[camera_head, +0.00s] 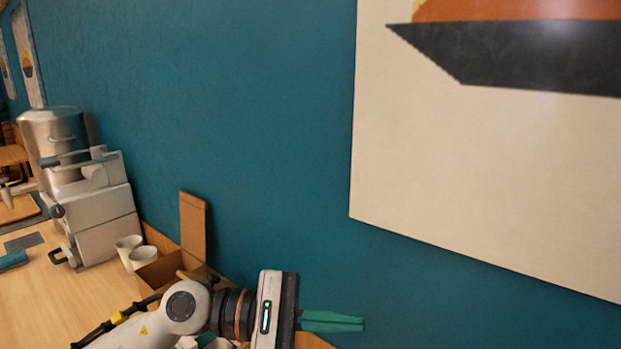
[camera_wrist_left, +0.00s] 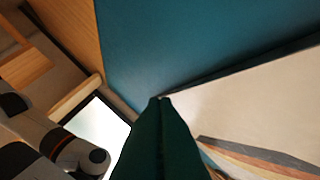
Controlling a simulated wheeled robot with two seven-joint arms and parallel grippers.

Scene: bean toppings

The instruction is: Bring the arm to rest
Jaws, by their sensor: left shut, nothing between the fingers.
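My left gripper (camera_head: 362,324) is at the lower middle of the head view, at the end of my white arm that comes in from the bottom left. Its green fingers point right and are closed together, with nothing between them. In the left wrist view the closed fingers (camera_wrist_left: 160,100) rise from the bottom edge, with the teal wall ahead of their tips. My right gripper is not in view.
A teal wall (camera_head: 230,110) with a large cream picture (camera_head: 470,170) fills most of the head view. On the wooden counter (camera_head: 60,305) at left are a white machine (camera_head: 100,215), a steel pot (camera_head: 55,135), white cups (camera_head: 143,257) and an open cardboard box (camera_head: 194,225).

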